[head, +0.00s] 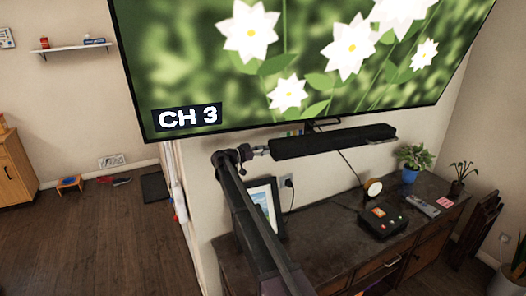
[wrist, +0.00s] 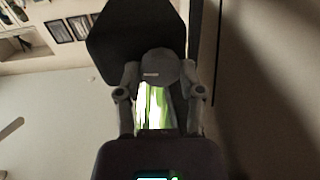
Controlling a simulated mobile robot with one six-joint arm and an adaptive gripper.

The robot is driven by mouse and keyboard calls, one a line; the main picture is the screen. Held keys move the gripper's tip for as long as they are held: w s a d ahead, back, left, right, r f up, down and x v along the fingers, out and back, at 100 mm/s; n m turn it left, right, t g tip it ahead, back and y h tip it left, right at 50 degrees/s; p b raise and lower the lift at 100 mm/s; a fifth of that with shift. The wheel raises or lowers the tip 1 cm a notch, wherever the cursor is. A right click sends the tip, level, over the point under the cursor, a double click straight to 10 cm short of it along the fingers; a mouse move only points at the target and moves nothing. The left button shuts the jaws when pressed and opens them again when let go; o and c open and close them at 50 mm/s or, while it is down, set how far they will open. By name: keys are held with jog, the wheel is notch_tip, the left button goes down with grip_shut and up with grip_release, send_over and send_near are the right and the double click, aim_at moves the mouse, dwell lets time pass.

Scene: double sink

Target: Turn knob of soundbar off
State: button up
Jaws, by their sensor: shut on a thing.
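The black soundbar (head: 335,141) is mounted on the wall under the TV, and its left end faces my arm in the head view. In the wrist view the dark end of the soundbar (wrist: 115,38) fills the top middle. A round grey knob (wrist: 160,63) with a small pale mark sits on that end. My gripper (wrist: 160,76) has one finger on each side of the knob and is shut on it. In the head view my gripper (head: 262,151) is at the soundbar's left end, and the knob is too small to make out there.
The TV (head: 300,75) hangs just above, showing flowers and "CH 3". Below is a dark cabinet (head: 330,235) with a picture frame (head: 262,205), a black box with buttons (head: 383,222), a remote (head: 423,206) and plants (head: 412,157). Open floor lies to the left.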

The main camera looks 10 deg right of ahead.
jog(key=shift+n, duration=0.3)
jog(key=n+g, duration=0.1)
jog(key=n, duration=0.5)
jog(key=n+g+p, duration=0.1)
jog(key=n, duration=0.5)
jog(key=n+p, duration=0.1)
jog(key=n, duration=0.5)
jog(key=shift+w+g+y, duration=0.25)
jog(key=shift+g+y, duration=0.15)
dwell(0.4)
jog(key=o, duration=1.2)
jog(key=shift+d, duration=0.1)
jog(key=shift+c, duration=0.2)
